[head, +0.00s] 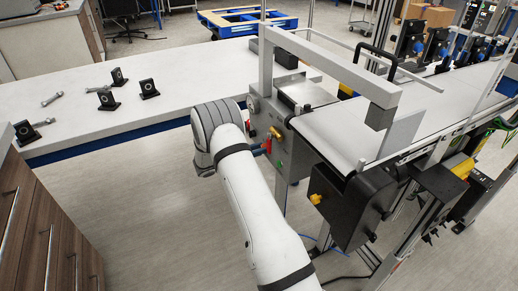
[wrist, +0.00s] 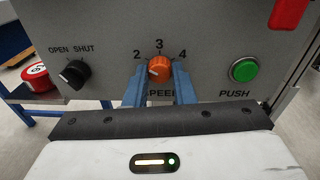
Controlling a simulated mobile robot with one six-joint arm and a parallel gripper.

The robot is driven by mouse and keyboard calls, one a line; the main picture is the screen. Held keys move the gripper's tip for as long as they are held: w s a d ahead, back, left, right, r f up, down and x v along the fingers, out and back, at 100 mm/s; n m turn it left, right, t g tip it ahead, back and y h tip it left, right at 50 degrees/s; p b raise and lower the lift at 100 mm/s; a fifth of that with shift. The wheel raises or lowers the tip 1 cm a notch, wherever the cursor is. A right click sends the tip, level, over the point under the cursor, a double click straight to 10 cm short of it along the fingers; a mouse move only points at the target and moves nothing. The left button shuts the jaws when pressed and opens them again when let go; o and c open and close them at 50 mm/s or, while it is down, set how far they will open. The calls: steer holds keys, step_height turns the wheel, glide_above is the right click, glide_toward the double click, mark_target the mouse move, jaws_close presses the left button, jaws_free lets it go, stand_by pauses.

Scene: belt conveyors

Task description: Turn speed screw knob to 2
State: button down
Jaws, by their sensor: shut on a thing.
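The orange speed knob (wrist: 159,68) is on a grey control panel (wrist: 210,45) in the wrist view. The numbers 2, 3 and 4 are printed around it, with 2 at upper left, 3 above and 4 at upper right. My gripper (wrist: 159,82) has its two blue fingers on either side of the knob and is shut on it. A pale mark shows on the knob's face, but its exact pointing is too small to tell. The fingers partly cover the word SPEED below.
A black OPEN/SHUT knob (wrist: 75,74) is left of the fingers, and a green PUSH button (wrist: 243,69) is right. A red part (wrist: 288,12) is at upper right. The conveyor belt (head: 440,98) and a white table (head: 180,95) flank the panel.

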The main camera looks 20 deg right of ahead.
stand_by(0.3)
steer(key=c, duration=1.2)
jaws_free()
steer(key=a, duration=0.7)
steer(key=shift+s+a+r, duration=0.25)
steer(key=shift+a, duration=0.15)
